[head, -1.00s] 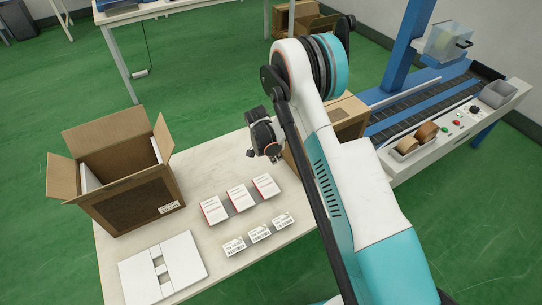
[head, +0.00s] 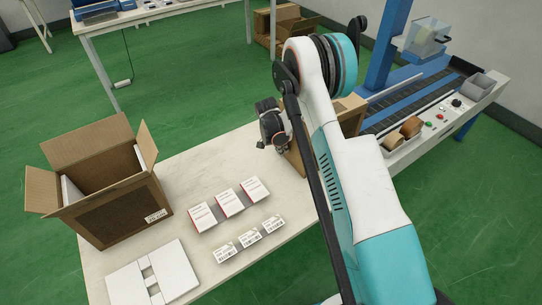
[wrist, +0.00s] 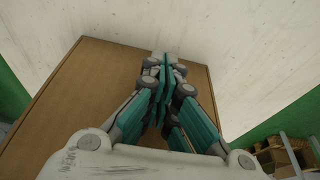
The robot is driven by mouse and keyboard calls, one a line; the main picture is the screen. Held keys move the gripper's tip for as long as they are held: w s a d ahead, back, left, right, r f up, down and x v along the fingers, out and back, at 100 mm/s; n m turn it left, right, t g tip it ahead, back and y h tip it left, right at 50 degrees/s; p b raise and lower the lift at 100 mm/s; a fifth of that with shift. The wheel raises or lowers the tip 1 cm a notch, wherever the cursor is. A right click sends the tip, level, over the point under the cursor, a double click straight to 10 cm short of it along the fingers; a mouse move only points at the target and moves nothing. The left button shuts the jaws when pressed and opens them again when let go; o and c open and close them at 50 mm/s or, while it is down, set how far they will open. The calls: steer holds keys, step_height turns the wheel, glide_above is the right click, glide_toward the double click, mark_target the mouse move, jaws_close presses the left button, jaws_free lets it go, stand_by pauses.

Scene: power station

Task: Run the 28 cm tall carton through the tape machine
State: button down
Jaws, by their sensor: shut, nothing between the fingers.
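A brown carton (head: 351,113) stands at the near end of the tape machine (head: 437,112), partly hidden behind my arm. Its brown face (wrist: 80,95) fills much of the wrist view. My gripper (head: 268,143) is shut and empty at the carton's left side; in the wrist view its fingertips (wrist: 165,68) are together in front of the brown face. I cannot tell whether they touch it. A second carton (head: 118,212), with open flaps and white items inside, stands on the left of the table. I cannot tell either carton's height from the pictures.
The pale table (head: 205,158) holds white boxes (head: 229,205), small labelled boxes (head: 250,239) and a flat white piece (head: 152,275). The machine has tape rolls (head: 402,134), a grey bin (head: 478,84) and a blue column (head: 388,45). Another table (head: 150,15) stands behind.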

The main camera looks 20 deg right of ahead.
steer(key=w+d, duration=0.1)
steer(key=d, duration=0.3)
steer(key=w+d, duration=0.2)
steer(key=d, duration=0.3)
steer(key=w+d, duration=0.1)
steer(key=d, duration=0.3)
steer(key=shift+w+d, duration=0.2)
